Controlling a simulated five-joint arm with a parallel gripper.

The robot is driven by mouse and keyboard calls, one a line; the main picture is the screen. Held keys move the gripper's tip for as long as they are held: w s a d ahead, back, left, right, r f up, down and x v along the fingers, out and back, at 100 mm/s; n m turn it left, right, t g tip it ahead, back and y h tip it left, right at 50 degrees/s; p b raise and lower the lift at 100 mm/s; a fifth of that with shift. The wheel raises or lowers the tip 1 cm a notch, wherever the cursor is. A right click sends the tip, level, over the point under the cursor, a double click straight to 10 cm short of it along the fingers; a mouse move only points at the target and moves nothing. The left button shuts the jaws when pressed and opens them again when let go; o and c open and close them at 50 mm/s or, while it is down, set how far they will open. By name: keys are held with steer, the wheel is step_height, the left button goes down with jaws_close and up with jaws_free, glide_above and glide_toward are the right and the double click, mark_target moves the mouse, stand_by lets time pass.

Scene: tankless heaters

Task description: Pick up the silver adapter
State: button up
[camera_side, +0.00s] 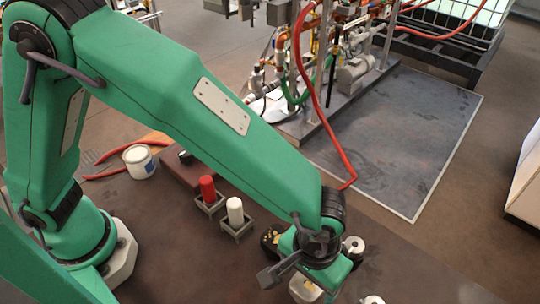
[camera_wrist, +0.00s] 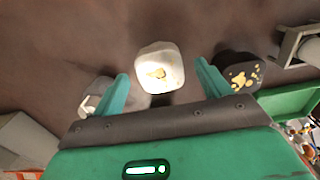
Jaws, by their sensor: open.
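My gripper (camera_wrist: 164,84) is open, with its two teal fingers spread apart. A white block-like piece with gold marks (camera_wrist: 160,68) shows between and just beyond the fingertips in the wrist view. A pale grey piece (camera_wrist: 92,101) lies at the left finger, partly hidden by it. A silver-white cylindrical piece (camera_wrist: 302,47) is cut off at the right edge. I cannot tell for sure which is the silver adapter. In the side view my wrist hangs low over the table, a silver-white round piece (camera_side: 353,246) is beside it, and the fingertips are mostly hidden.
A dark piece with yellow spots (camera_wrist: 240,74) is beside the right finger. A red bottle (camera_side: 207,189) and a white bottle (camera_side: 235,211) stand in grey holders on the brown table. A white tub (camera_side: 139,161) and a red hose (camera_side: 322,110) are farther back.

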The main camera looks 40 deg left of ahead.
mark_target(309, 283)
steer(key=shift+w+f, duration=0.15)
steer(key=shift+f, duration=2.2)
steer(key=shift+c, duration=0.3)
steer(key=c, duration=1.3)
steer(key=shift+c, duration=0.2)
steer(key=shift+r, duration=0.2)
steer(key=shift+r, duration=4.9)
steer(key=shift+w, duration=0.1)
